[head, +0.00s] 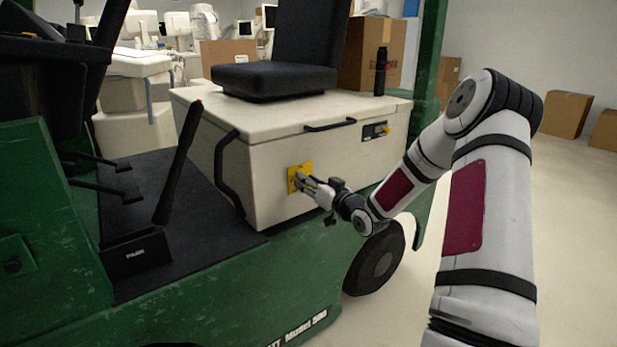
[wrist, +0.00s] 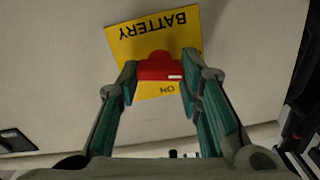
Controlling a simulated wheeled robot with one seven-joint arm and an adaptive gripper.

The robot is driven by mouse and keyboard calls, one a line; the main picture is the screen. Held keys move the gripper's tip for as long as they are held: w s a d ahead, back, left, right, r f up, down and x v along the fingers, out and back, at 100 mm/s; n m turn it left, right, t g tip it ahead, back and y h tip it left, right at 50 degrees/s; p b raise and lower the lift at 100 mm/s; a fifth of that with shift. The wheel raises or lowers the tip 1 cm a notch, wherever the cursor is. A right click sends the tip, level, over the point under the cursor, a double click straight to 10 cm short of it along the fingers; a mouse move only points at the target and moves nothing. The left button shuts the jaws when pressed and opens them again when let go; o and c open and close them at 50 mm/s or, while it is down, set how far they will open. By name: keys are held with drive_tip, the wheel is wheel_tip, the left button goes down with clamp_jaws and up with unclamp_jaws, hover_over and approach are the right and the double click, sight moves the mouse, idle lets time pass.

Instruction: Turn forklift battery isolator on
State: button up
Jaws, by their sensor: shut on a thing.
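The battery isolator is a red knob (wrist: 158,67) on a yellow plate (wrist: 124,40) marked "BATTERY" and "ON". The lettering is upside down in the wrist view. The plate also shows in the head view (head: 293,172), on the side of the forklift's cream seat box (head: 262,205). My gripper (wrist: 158,80) is shut on the red knob, one finger on each side of it. A small white mark shows on the knob's right part. In the head view my gripper (head: 303,183) reaches the plate from the right and hides the knob.
The green forklift (head: 220,285) fills the left and middle, with a black seat (head: 275,82), a black lever (head: 178,165) and handles on the seat box. A small dark panel (head: 375,130) is right of the plate. Open floor lies at the right, with cardboard boxes (head: 567,113) behind.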

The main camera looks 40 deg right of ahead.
drive_tip(key=shift+d+f+m+p, duration=0.15)
drive_tip(key=shift+m+p, duration=2.25)
drive_tip(key=shift+m, duration=1.4)
drive_tip(key=shift+d+f+m+p, duration=0.1)
drive_tip(key=shift+m+p, duration=2.3)
drive_tip(key=shift+m, duration=1.4)
drive_tip(key=o, duration=1.2)
drive_tip(key=shift+c, duration=0.2)
drive_tip(key=s, duration=1.2)
drive_tip(key=shift+d, duration=0.15)
